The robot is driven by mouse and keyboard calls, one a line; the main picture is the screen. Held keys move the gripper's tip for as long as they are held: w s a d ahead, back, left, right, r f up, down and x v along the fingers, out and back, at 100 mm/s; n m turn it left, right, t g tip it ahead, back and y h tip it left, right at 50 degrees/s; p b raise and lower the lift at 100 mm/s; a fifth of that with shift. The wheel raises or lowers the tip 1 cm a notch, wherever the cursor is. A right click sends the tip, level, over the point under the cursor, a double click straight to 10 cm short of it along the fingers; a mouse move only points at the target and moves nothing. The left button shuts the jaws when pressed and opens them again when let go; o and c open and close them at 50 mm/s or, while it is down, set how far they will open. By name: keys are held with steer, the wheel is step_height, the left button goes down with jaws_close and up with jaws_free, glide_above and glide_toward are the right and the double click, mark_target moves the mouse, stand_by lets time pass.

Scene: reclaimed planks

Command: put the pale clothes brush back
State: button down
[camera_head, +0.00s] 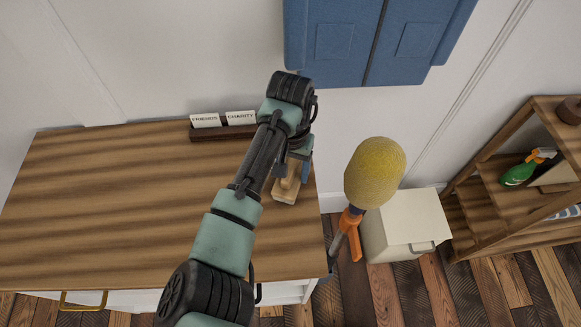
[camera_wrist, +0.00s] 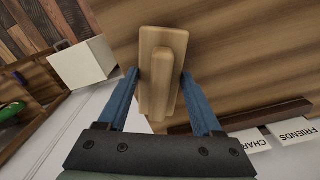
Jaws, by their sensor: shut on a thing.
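The pale clothes brush (camera_head: 287,190) is a light wooden block with a raised grip along its back. It shows over the right end of the dresser top (camera_head: 120,200). My gripper (camera_head: 291,172) is shut on it. In the wrist view the brush (camera_wrist: 160,45) sits between the two blue fingers of my gripper (camera_wrist: 161,76), its length pointing away from the palm. Its underside is hidden, and I cannot tell whether it touches the wood. My arm covers part of the dresser in the head view.
A dark holder (camera_head: 210,133) with cards reading FRIENDS and CHARITY stands at the dresser's back edge. A blue wall cupboard (camera_head: 335,45) hangs above. Right are a yellow duster (camera_head: 375,172), a white box (camera_head: 415,222) and a wooden shelf (camera_head: 490,205) with a green spray bottle (camera_head: 518,173). The dresser's left is clear.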

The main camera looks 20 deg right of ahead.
mark_target(291, 167)
steer(key=shift+c, duration=0.2)
jaws_free()
step_height(291, 167, up, 12)
steer(key=shift+p, duration=0.3)
